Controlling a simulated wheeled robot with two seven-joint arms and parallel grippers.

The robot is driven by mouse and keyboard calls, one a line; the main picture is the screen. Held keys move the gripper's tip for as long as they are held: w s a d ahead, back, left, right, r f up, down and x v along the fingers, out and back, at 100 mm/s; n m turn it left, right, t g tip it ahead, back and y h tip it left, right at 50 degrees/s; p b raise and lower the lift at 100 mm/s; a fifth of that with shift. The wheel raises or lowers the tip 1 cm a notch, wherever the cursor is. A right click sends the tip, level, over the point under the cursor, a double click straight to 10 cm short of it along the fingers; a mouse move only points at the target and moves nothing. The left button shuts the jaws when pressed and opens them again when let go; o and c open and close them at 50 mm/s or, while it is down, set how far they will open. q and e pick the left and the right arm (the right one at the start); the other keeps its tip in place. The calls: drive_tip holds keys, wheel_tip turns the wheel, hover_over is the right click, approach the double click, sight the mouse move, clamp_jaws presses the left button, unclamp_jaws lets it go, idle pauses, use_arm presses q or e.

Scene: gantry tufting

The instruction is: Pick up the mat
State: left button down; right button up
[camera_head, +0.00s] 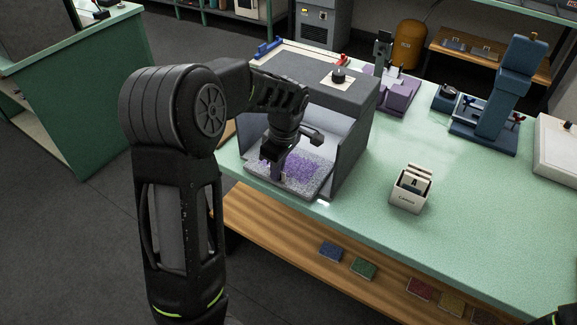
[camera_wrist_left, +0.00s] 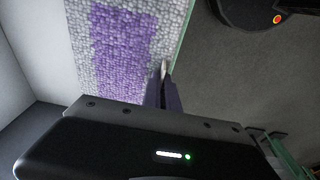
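The mat (camera_head: 312,174) is a grey tufted piece with a purple pattern. It lies flat in the open front of a grey booth on the green table, and it fills the upper left of the left wrist view (camera_wrist_left: 125,40). My left gripper (camera_head: 277,172) reaches down at the mat's near left edge. In the left wrist view its fingers (camera_wrist_left: 163,85) are close together at the mat's edge and look shut on it; the contact itself is partly hidden. My right gripper is not clearly seen; only a dark bit of arm shows at the bottom right corner.
The grey booth (camera_head: 350,140) has walls and a roof around the mat, close to my left arm. A white card box (camera_head: 410,190) stands to the right on the green table (camera_head: 470,220). A blue stand (camera_head: 500,100) is farther back. A wooden shelf (camera_head: 300,250) lies below the table.

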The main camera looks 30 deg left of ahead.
use_arm(q)
wheel_tip(320, 180, up, 10)
drive_tip(key=shift+r+b, duration=0.1)
drive_tip(key=shift+b, duration=0.65)
idle(0.4)
